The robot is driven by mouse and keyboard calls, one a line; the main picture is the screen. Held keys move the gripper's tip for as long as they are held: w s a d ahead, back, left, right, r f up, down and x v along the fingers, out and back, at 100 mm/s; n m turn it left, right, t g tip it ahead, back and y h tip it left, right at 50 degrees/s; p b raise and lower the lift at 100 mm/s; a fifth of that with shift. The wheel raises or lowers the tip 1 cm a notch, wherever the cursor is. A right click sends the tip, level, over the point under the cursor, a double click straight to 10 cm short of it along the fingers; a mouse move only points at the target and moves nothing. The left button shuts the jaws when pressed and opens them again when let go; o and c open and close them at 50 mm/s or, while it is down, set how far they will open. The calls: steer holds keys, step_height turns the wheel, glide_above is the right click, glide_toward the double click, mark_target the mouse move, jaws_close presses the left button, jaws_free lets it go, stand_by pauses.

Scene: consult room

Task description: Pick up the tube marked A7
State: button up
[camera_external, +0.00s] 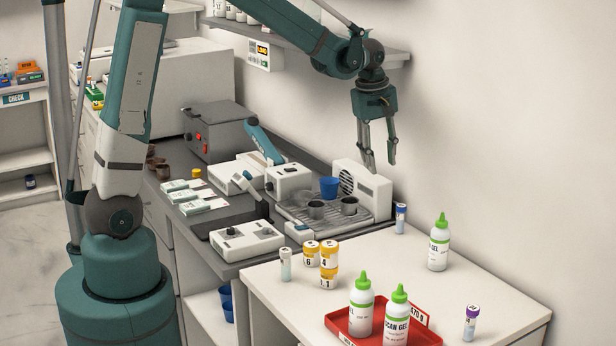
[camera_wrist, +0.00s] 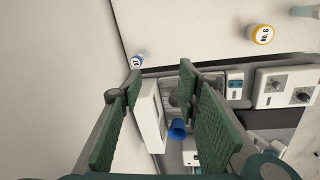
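My gripper (camera_external: 380,164) is open and empty, pointing down high above the grey counter near the wall; its fingers also show in the wrist view (camera_wrist: 161,76). A blue-capped tube (camera_external: 400,218) stands upright on the white table near the wall, below and right of my gripper. In the wrist view its cap (camera_wrist: 138,59) lies just beyond the left fingertip, with a mark too small to read surely. A purple-capped tube (camera_external: 470,323) stands at the table's right. A pale-capped tube (camera_external: 285,264) stands at its left. I cannot read A7 on any tube.
Yellow-capped jars (camera_external: 329,254) stand on the white table (camera_external: 380,256). A red tray (camera_external: 428,336) holds green-topped gel bottles; another gel bottle (camera_external: 438,248) stands behind it. A coffee machine (camera_external: 362,190) with a blue cup (camera_external: 329,187) stands below my gripper. The table's middle is clear.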

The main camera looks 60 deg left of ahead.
mark_target(400, 205)
steer(key=w+f+n, duration=0.1)
steer(key=w+f, duration=0.2)
steer(key=f, duration=0.1)
steer(key=w+a+f+n+g, duration=0.1)
steer(key=w+f+n, duration=0.1)
steer(key=w+f, duration=0.1)
steer(key=w+f+n, duration=0.2)
steer(key=w+f, duration=0.1)
steer(key=f, duration=0.3)
steer(key=shift+w+a+f+g, duration=0.1)
steer(key=shift+w+a+g, duration=0.05)
steer(key=shift+a+g, duration=0.2)
steer(key=shift+w+a+f+n, duration=0.1)
steer(key=shift+w+f+n, duration=0.1)
steer(key=shift+f, duration=0.2)
steer(key=shift+w+a+f+n, duration=0.1)
steer(key=shift+w+f+n, duration=0.1)
steer(key=shift+f, duration=0.15)
steer(key=shift+d+f, duration=0.1)
steer(key=shift+f, duration=1.25)
steer(key=shift+s+f, duration=0.1)
steer(key=shift+d+f, duration=0.15)
steer(key=shift+f, duration=1.1)
steer(key=shift+d+f, duration=0.1)
steer(key=shift+f, duration=1.15)
steer(key=c, duration=0.8)
